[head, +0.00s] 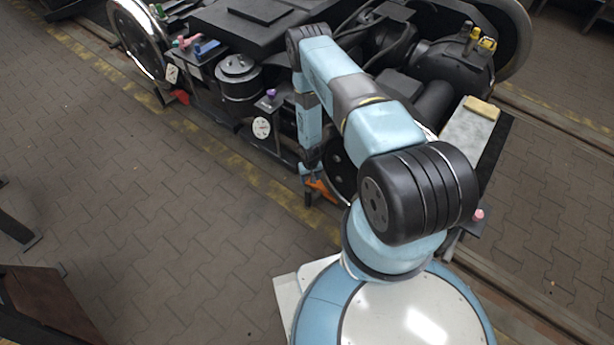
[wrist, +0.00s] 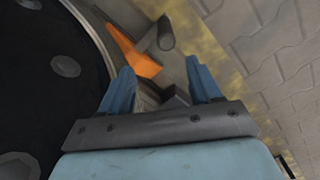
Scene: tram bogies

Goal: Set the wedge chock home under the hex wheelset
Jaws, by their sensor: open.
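The orange wedge chock (wrist: 135,55) lies low beside a large dark bolted wheel (wrist: 50,70) in the wrist view, with a grey cylindrical piece (wrist: 165,38) at its right. In the head view the orange chock (head: 322,187) shows at the wheel's foot, partly hidden by my arm. My gripper (wrist: 161,76) is open, its blue fingers pointing toward the chock. The left finger is nearer to the orange piece; I see nothing held. A dark block (wrist: 178,98) shows between the fingers. In the head view my gripper (head: 308,170) is small, just above the chock.
The black bogie (head: 240,90) fills the back. A red chock (head: 180,97) sits by the shiny far-left wheel (head: 140,40).

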